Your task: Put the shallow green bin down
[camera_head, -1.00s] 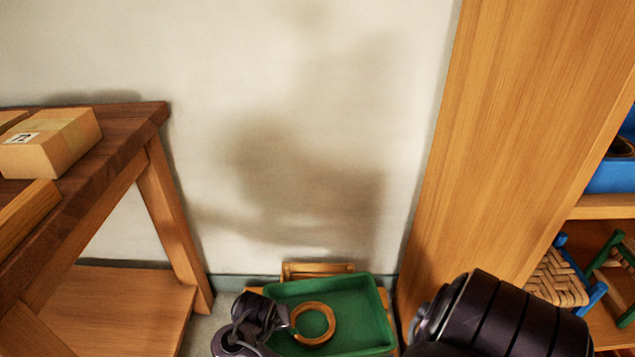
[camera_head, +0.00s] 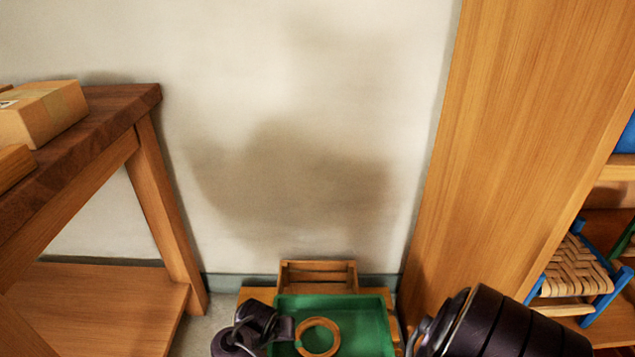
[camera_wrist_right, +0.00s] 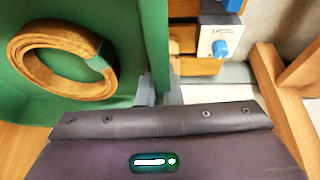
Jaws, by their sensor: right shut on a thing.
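The shallow green bin (camera_head: 375,325) is at the bottom of the head view, its near part cut off. A round tan ring (camera_head: 318,337) lies inside it. In the wrist view the green bin wall (camera_wrist_right: 155,35) stands close, with the ring (camera_wrist_right: 55,60) to the left. My right gripper (camera_wrist_right: 150,92) is shut on the bin's wall; the fingertips are mostly hidden. Dark arm parts of mine show at the bin's left side in the head view. I cannot tell whether the bin's underside touches anything. My left gripper is not in view.
A light wooden surface (camera_head: 258,294) shows behind the bin's edge, with a slatted wooden crate (camera_head: 318,272) near the wall. A wooden table (camera_head: 120,110) with boxes stands left. A tall wooden shelf unit (camera_head: 500,130) stands right, holding a woven blue stool (camera_head: 575,265).

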